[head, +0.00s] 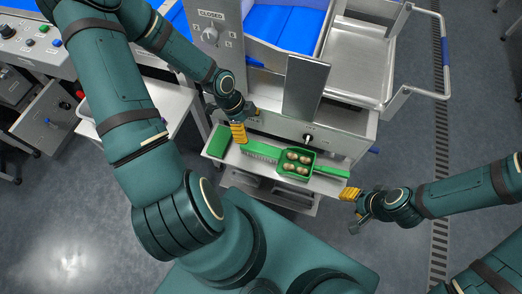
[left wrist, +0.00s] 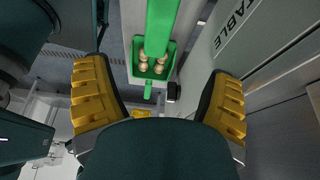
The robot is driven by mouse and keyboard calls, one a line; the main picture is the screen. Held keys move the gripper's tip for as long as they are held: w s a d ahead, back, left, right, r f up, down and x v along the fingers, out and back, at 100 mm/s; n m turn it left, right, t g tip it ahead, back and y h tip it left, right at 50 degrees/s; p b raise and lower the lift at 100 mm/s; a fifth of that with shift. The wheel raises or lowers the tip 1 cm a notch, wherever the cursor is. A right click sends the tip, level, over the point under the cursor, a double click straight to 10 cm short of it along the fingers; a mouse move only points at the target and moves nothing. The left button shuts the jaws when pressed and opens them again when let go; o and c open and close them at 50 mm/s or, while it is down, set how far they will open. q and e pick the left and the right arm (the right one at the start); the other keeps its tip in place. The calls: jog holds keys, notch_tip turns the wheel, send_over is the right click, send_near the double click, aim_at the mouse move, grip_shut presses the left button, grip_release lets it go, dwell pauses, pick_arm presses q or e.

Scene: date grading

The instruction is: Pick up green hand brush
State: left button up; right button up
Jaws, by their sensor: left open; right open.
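The green hand brush (head: 260,149) lies on a narrow pale ledge at the front of the machine, with pale bristles along its near side. My left gripper (head: 238,133) is open, just above the brush's left end, and partly hides that end. In the left wrist view a green bar, seemingly the brush (left wrist: 162,18), runs in from the top, ahead of the open fingers (left wrist: 158,95). I cannot tell whether the fingers touch it. My right gripper (head: 350,193) is open and empty, off the ledge's right end.
A green block (head: 216,141) lies at the ledge's left end. A steel panel (head: 305,86) rises behind. A metal tray (head: 366,60) stands at back right.

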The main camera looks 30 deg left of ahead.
aim_at(259, 147)
pick_arm(q)
jog(key=b+x, duration=0.3)
jog(key=x, duration=0.5)
jog(key=shift+s+a, duration=0.1)
jog(key=shift+a, duration=0.05)
jog(key=shift+s+a+b+x, duration=0.15)
jog(key=shift+b+x, duration=0.45)
jog(key=shift+x, duration=0.85)
jog(key=shift+s+a+b+x, duration=0.15)
jog(key=shift+b+x, duration=0.45)
jog(key=shift+x, duration=0.85)
jog(key=shift+w+f, duration=0.15)
jog(key=c, duration=1.3)
